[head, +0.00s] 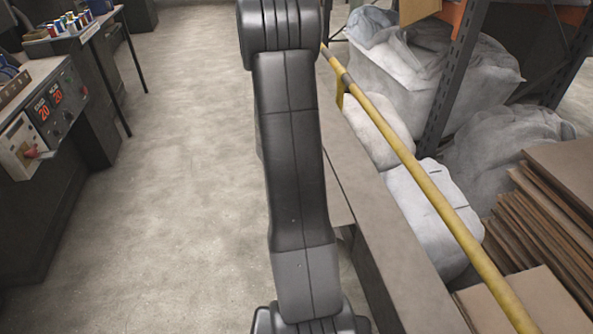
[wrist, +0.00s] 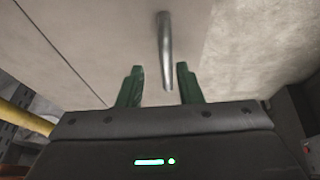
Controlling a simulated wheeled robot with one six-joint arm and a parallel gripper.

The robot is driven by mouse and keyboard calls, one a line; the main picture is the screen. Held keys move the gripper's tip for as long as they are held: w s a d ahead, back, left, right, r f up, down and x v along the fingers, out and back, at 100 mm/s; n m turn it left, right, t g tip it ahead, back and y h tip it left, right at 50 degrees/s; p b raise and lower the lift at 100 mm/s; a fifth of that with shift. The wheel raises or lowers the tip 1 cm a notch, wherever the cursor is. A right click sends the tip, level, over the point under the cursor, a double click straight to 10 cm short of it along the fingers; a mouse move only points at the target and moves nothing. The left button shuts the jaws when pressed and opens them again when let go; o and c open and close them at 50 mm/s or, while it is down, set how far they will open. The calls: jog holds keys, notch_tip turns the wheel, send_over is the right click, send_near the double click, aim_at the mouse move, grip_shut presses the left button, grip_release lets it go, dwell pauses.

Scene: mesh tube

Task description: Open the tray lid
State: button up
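In the wrist view, my gripper (wrist: 159,72) is open, with its two green fingers apart. A slim metal bar (wrist: 165,45), which looks like a handle, hangs in the gap between the fingers in the picture. I cannot tell whether either finger touches it. A flat pale panel (wrist: 80,45) fills the upper left behind the bar; I cannot tell for sure that it is the tray lid. In the head view, my arm covers the middle, and my gripper, the tray and the lid do not show.
In the head view, a yellow rail (head: 411,160) runs above a grey ledge (head: 365,215) on the right. White sacks (head: 395,75) and stacked brown boards (head: 545,225) lie beyond it. A control panel (head: 55,110) with red digits stands left. The concrete floor (head: 180,150) between is clear.

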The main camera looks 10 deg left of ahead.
jog(key=p+v, duration=0.2)
jog(key=v, duration=1.1)
jog(key=shift+s+r, duration=0.2)
jog(key=shift+r, duration=0.15)
jog(key=shift+f, duration=0.1)
jog(key=b+x, duration=0.2)
jog(key=x, duration=1.1)
jog(key=shift+w+a+f, duration=0.15)
jog(key=shift+w+f, duration=0.05)
jog(key=shift+f, duration=0.1)
jog(key=shift+r, duration=0.1)
